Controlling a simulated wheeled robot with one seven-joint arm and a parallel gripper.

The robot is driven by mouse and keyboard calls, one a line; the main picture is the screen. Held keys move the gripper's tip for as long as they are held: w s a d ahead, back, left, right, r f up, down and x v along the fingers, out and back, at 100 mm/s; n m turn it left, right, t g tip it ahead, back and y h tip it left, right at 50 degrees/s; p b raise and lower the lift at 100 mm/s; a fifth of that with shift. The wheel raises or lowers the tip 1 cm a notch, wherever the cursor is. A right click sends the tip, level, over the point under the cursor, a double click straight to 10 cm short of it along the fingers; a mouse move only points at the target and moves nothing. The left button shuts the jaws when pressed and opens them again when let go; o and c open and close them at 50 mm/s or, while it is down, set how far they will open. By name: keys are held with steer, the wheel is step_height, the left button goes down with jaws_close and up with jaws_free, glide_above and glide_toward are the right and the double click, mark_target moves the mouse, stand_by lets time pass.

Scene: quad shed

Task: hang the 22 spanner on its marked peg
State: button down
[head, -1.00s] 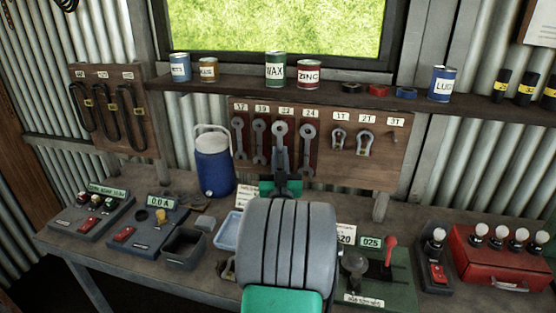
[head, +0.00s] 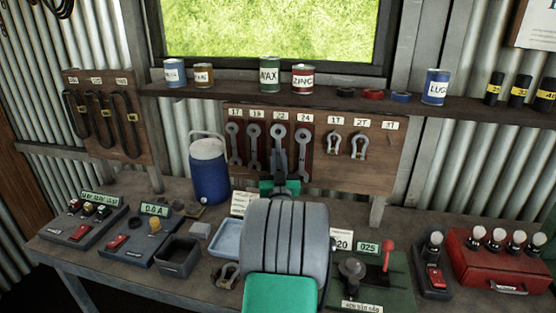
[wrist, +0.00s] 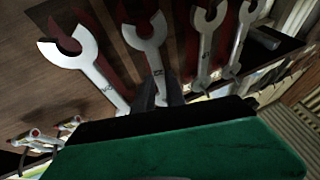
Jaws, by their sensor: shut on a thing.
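The 22 spanner (head: 279,132) is upright in my gripper (head: 279,175), in front of the tool board under the label 22 (head: 279,116). Its open jaw is about level with the neighbouring spanners. In the wrist view it is the second spanner from the left (wrist: 146,38), its shaft running down to my gripper (wrist: 168,97). My gripper is shut on its lower shaft. The marked peg is hidden, so I cannot tell whether the spanner is around it or just in front.
The 24 spanner (head: 304,136) hangs close on the right, the 19 spanner (head: 254,133) on the left, the 17 spanner (head: 233,133) farther left. Shackles (head: 360,145) hang to the right. A shelf (head: 330,88) with cans is above; a cluttered bench (head: 205,222) is below.

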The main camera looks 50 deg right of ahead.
stand_by(0.4)
steer(key=c, duration=1.3)
jaws_free()
